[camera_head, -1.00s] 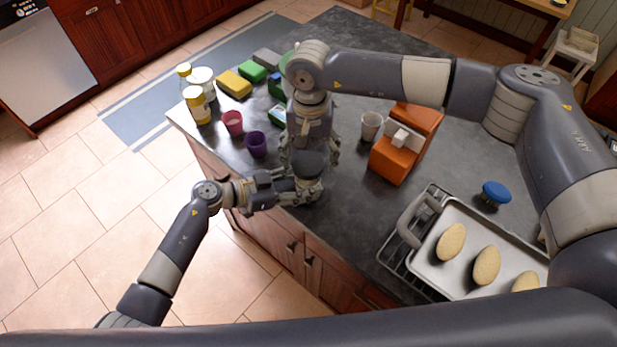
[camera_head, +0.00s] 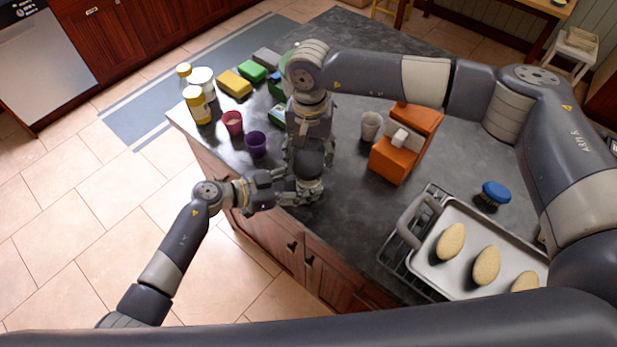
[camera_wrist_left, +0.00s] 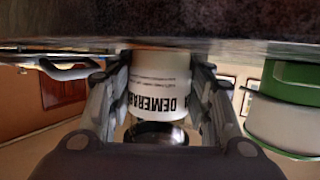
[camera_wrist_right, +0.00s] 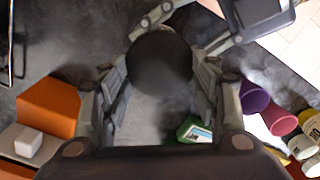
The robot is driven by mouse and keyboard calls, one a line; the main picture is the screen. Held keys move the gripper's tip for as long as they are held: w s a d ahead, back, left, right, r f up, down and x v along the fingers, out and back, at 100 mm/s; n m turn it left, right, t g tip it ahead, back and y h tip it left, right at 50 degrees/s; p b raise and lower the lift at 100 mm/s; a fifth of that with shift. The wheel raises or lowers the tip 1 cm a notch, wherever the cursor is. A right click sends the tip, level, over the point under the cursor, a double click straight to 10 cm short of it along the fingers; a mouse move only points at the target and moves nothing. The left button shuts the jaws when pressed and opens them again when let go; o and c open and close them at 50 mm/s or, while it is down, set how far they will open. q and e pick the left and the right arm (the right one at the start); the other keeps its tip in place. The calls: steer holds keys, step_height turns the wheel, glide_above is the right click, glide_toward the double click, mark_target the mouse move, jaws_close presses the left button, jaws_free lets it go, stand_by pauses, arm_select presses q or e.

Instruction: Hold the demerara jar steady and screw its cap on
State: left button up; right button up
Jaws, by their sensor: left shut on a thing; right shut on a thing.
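The demerara jar (camera_wrist_left: 160,85) is a white jar with dark lettering, inverted in the left wrist view. It stands on the counter near its front edge, and shows in the head view (camera_head: 308,188). My left gripper (camera_head: 298,188) is shut around its sides. The dark round cap (camera_wrist_right: 160,62) is at the jar's mouth, also visible in the left wrist view (camera_wrist_left: 156,134). I cannot tell how tightly it sits. My right gripper (camera_head: 309,163) points down from above, shut on the cap with a finger on each side. The cap hides the jar's mouth.
A purple cup (camera_head: 256,144) and a pink cup (camera_head: 232,123) stand left of the jar. Yellow-capped bottles (camera_head: 198,106) stand farther left. An orange object (camera_head: 405,145) is at the right. A tray (camera_head: 410,222) with several tan oval items lies front right.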

steer(key=m, duration=0.3)
steer(key=shift+d+f+m, duration=0.2)
steer(key=shift+d+m, duration=0.1)
steer(key=shift+m, duration=0.1)
steer(key=m, duration=1.2)
steer(key=shift+w+a+r, duration=0.15)
steer(key=shift+a, duration=0.05)
steer(key=o, duration=1.1)
steer(key=shift+w, duration=0.1)
